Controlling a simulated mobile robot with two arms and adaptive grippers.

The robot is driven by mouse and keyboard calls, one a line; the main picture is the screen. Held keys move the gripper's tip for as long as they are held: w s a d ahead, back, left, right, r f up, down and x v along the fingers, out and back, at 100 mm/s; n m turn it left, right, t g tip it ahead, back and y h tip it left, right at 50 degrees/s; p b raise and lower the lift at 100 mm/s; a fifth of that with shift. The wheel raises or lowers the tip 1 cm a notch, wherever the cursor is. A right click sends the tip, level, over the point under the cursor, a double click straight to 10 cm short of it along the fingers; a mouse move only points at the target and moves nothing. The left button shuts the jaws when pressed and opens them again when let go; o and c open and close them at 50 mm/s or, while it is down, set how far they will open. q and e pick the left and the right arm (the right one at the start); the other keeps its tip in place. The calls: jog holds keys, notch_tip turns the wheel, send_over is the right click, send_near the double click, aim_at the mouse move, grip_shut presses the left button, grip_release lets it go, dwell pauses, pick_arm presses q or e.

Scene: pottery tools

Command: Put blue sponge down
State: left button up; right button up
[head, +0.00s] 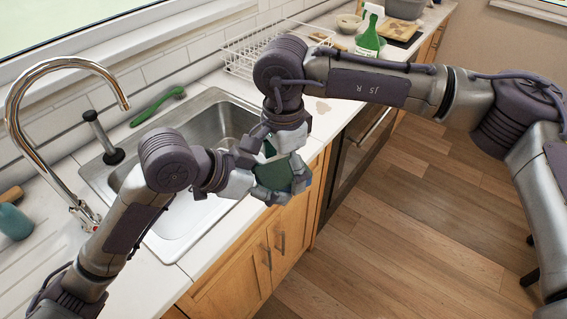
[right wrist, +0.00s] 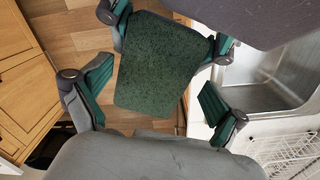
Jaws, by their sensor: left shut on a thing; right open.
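The sponge (head: 276,175) shows as a dark green block in the head view, held in the air in front of the sink's front edge. In the right wrist view its flat, speckled green face (right wrist: 158,62) fills the middle; no blue side shows clearly. My left gripper (head: 250,172) is shut on the sponge, and its fingers show at the sponge's far end in the right wrist view. My right gripper (right wrist: 157,98) is open, with its fingers on both sides of the sponge's near end and apart from it. The grippers partly hide the sponge in the head view.
The steel sink (head: 208,128) lies behind the grippers, with a curved tap (head: 62,62) at left. A green brush (head: 158,106) lies on the counter behind it. A white dish rack (head: 245,52) and green spray bottle (head: 369,38) stand farther back. Wooden cabinets (head: 255,262) are below.

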pick_arm(q)
jog(key=shift+d, duration=0.1)
pick_arm(e)
jog(key=c, duration=1.2)
pick_arm(q)
jog(key=o, duration=0.8)
jog(key=shift+r, duration=0.1)
jog(key=shift+w, duration=0.1)
pick_arm(e)
jog(key=shift+s+f, duration=0.1)
